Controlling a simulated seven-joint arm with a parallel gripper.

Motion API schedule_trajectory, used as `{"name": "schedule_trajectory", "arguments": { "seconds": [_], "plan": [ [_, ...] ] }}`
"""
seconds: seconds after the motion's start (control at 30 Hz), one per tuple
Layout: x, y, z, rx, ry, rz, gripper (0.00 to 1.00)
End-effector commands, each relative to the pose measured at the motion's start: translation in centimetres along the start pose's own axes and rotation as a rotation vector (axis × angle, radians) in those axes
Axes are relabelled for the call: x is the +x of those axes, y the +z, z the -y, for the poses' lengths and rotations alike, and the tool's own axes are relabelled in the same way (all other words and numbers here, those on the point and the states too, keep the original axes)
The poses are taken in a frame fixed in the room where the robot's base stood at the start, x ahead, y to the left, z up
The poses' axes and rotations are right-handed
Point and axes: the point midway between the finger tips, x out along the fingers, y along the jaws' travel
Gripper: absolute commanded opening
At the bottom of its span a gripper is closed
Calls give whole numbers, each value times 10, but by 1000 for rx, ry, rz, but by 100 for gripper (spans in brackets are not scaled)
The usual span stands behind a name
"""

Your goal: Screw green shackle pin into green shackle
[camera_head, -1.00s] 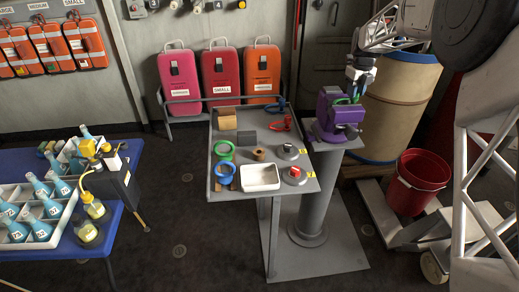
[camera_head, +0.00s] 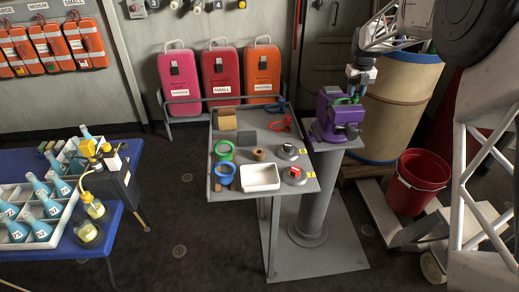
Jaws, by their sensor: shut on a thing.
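The purple vise (camera_head: 338,121) stands on a grey pedestal right of the tray table. A green shackle (camera_head: 342,101) sits in the top of the vise, small and partly covered. My gripper (camera_head: 355,91) points down directly over the vise, at the shackle's right side. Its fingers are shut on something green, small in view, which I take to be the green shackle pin. The pin is mostly hidden by the fingers and the shackle, so I cannot tell how deep it sits in the shackle.
The grey tray table (camera_head: 229,121) left of the vise holds green (camera_head: 224,157) and blue (camera_head: 224,180) ring-shaped pieces, a white bin (camera_head: 260,178), and blue and red hardware. A tan barrel (camera_head: 400,100) and a red bucket (camera_head: 418,183) stand to the right.

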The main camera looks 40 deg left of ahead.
Motion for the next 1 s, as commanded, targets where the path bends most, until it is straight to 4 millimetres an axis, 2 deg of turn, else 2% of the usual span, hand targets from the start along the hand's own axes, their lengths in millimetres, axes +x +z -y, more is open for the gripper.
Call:
{"name": "schedule_trajectory", "arguments": {
  "seconds": [0.53, 0.57, 0.73, 1.0],
  "plan": [
    [0, 0, 0, 50, 2, 1, 0],
    [0, 0, 0, 50, 2, 1, 31],
    [0, 0, 0, 49, 2, 0, 57],
    [0, 0, 0, 49, 2, 0, 59]
  ]
}}
